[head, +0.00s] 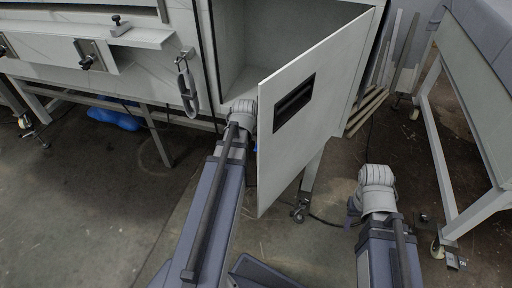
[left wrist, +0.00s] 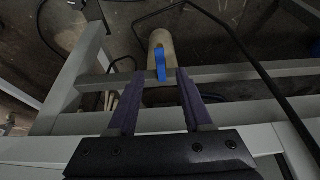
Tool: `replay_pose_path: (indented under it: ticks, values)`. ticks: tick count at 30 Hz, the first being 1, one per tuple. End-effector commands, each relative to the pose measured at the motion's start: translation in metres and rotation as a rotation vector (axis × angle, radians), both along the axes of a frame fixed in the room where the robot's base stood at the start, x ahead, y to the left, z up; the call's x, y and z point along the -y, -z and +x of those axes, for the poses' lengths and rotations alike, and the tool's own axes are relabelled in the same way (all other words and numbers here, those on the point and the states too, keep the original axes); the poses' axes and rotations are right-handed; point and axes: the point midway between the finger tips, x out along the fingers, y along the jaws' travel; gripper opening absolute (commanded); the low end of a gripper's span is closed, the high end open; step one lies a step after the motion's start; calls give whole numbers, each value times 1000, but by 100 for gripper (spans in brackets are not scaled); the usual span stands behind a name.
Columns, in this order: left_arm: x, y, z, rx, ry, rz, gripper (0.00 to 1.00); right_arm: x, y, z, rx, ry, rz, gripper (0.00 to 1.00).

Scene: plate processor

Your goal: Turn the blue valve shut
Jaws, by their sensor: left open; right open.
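The blue valve handle (left wrist: 160,65) shows in the left wrist view, upright in the picture, on the end of a pale rounded fitting (left wrist: 161,42). My left gripper (left wrist: 159,74) is open, one finger on each side of the handle's lower end in the picture. A gap shows on both sides; how far the handle lies beyond the tips is hard to tell. In the head view the left arm runs up beside the open cabinet door, and I cannot make out its gripper or the valve there. My right gripper (head: 355,206) is low at the right, mostly hidden by its wrist, away from the valve.
The white cabinet door (head: 330,110) with a black recessed handle stands open beside my left arm. A grey frame bar (left wrist: 240,73) crosses behind the valve, and a black cable (left wrist: 235,40) loops past it. A wheeled bench (head: 440,165) stands at right. Floor is clear at lower left.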

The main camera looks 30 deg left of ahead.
Motion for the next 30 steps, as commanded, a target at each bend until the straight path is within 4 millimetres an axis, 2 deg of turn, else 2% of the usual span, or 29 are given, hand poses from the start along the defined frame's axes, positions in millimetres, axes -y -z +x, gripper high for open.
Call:
replay_pose_path:
  ticks: [1, 10, 14, 22, 30]
  values:
    - [-1, 12, 4, 0, 0, 0, 50, 0, 12, 0, 0, -1, 1, 50]
    - [-4, 47, 18, 0, 0, 0, 50, -1, 48, 0, 1, 0, 4, 50]
    - [-5, 53, 21, 0, 0, 0, 50, -1, 53, 0, 1, 3, 3, 50]
    - [-5, 52, 21, 0, 0, 0, 50, -1, 52, 0, 0, 4, 3, 50]
    - [-5, 52, 21, 0, 0, 0, 21, -1, 52, 0, 0, 4, 3, 50]
